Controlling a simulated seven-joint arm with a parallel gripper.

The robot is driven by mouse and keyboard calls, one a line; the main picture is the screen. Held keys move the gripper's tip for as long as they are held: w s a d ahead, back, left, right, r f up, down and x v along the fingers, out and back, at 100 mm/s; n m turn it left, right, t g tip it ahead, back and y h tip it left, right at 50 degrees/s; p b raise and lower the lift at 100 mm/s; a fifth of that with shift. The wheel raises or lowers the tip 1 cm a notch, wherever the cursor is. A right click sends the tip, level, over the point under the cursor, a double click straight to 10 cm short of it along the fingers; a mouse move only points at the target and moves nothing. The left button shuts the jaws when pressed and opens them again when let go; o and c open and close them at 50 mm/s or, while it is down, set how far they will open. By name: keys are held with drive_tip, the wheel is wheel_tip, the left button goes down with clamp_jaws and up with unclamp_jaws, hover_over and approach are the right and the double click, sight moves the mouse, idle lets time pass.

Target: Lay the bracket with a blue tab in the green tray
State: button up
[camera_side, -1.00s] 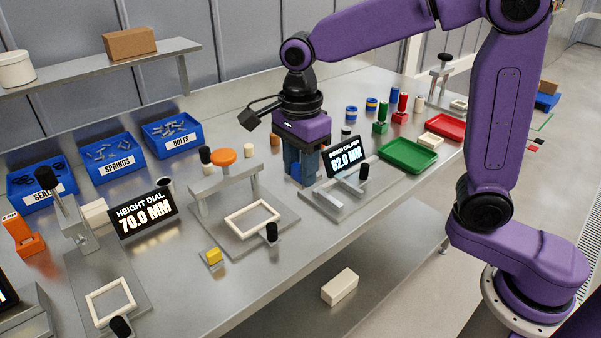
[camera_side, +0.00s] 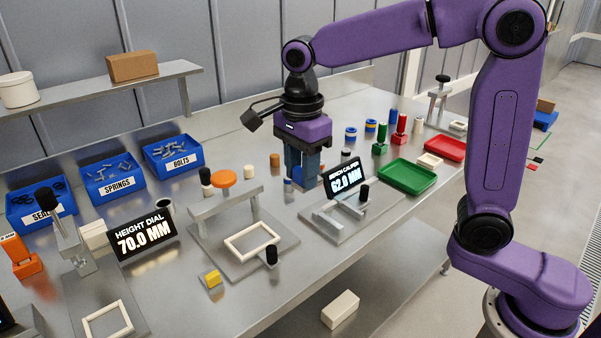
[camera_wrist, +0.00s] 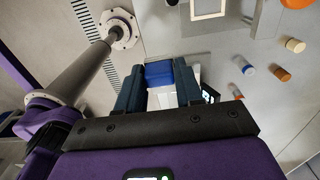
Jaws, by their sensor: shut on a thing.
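My gripper (camera_side: 303,181) is above the bench, just left of the caliper display in the side view. In the wrist view, my gripper (camera_wrist: 160,88) is shut on a piece with a blue block-like tab (camera_wrist: 158,73) and a pale part below it, which I take to be the bracket. The fingers hide most of it in the side view. The green tray (camera_side: 406,190) lies on the bench to the right of my gripper; no part inside it is visible.
The bench caliper display (camera_side: 343,179) and its fixture stand between my gripper and the tray. A red tray (camera_side: 452,149), a pale block (camera_side: 429,160) and coloured cylinders stand near the tray.

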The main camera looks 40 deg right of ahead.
drive_tip(key=w+d+f, duration=0.3)
drive_tip(key=w+d, duration=0.2)
drive_tip(key=d, duration=0.6)
drive_tip(key=w+d+f, duration=0.3)
drive_tip(key=w+d, duration=0.2)
drive_tip(key=d, duration=0.6)
drive_tip(key=s+d+f, duration=0.1)
drive_tip(key=d+f, duration=0.2)
drive_tip(key=d, duration=0.8)
drive_tip(key=s+d+f, duration=0.1)
drive_tip(key=d+f, duration=0.2)
drive_tip(key=d, duration=0.9)
drive_tip(key=shift+s+d, duration=0.2)
drive_tip(key=shift+s, duration=0.05)
drive_tip(key=shift+f, duration=0.15)
drive_tip(key=shift+f, duration=3.2)
drive_tip(key=shift+f, duration=0.55)
